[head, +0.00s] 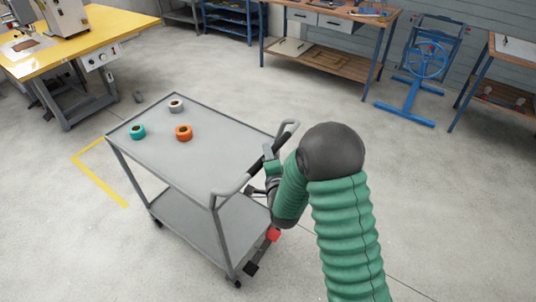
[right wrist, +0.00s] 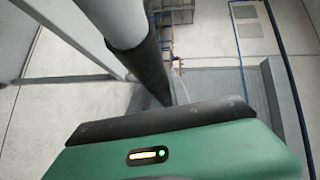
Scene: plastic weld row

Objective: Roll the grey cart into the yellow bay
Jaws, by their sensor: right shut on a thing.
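The grey cart (head: 205,155) has a flat top, a lower shelf and casters, and its push handle (head: 228,196) is on the right side. Yellow floor lines (head: 98,181) of the bay form a corner just left of the cart. The cart hides the rest, so I cannot tell how much of it is over the bay. My right gripper (head: 266,170) is shut on the dark grip of the handle, partly hidden by my green arm. In the right wrist view the handle's black grip (right wrist: 152,72) runs down behind the green gripper body. My left gripper is not seen.
Teal (head: 138,131), grey (head: 176,105) and orange (head: 184,132) rolls lie on the cart top. A yellow-topped machine table (head: 120,22) stands at upper left. A workbench (head: 330,32) and a blue wheeled stand (head: 424,70) are at the back. Floor right of the cart is clear.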

